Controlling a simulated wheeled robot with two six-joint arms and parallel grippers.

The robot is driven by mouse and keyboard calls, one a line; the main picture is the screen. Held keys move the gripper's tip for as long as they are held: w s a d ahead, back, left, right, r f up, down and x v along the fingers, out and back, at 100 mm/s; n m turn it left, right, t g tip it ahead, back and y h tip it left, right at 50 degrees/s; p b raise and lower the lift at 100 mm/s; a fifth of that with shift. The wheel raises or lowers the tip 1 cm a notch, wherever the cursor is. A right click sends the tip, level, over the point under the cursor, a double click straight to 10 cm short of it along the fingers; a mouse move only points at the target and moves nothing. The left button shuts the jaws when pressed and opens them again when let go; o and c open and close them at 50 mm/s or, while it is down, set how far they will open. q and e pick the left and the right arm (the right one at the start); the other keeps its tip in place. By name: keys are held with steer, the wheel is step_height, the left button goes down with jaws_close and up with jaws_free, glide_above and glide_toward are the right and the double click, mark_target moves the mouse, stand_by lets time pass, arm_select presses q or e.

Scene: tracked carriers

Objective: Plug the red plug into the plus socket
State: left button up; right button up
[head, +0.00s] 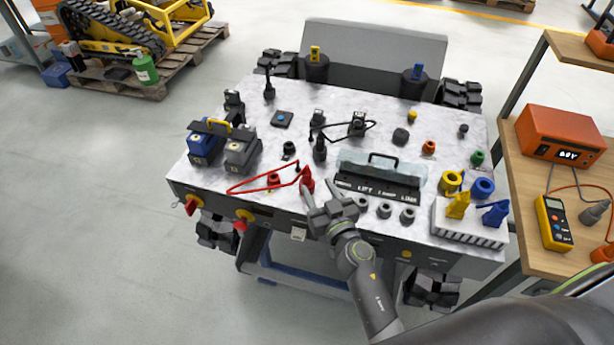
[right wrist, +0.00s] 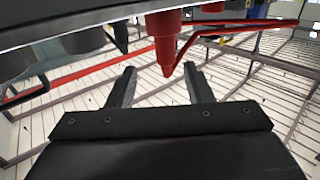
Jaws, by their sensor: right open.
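The red plug (head: 307,180) stands upright near the front edge of the grey carrier deck, with a thin red cable running left from it. In the right wrist view the red plug (right wrist: 165,42) hangs in the picture's upper middle, its tapered end towards the space between my fingers. My right gripper (head: 327,202) is open, close beside the plug at its front right; its two fingers also show apart in the right wrist view (right wrist: 161,88). A short red fitting (head: 273,180) sits left of the plug; I cannot tell whether it is the plus socket. My left gripper is out of view.
A clear-covered black panel with a handle (head: 384,157) and grey round fittings (head: 384,211) stand right of my gripper. Blue and grey boxes (head: 241,152) are at the left. A white block with yellow and blue plugs (head: 467,227) is at the right. Open deck lies left of centre.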

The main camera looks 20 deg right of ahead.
mark_target(309, 177)
steer(key=shift+w+a, duration=0.15)
steer(key=shift+w, duration=0.7)
steer(key=w, duration=0.1)
steer(key=w+a, duration=0.1)
steer(key=w, duration=0.1)
steer(key=shift+w+r, duration=0.15)
steer(key=shift+w, duration=0.6)
steer(key=shift+s, duration=0.1)
steer(key=shift+c, duration=0.5)
jaws_close()
steer(key=shift+r, duration=0.1)
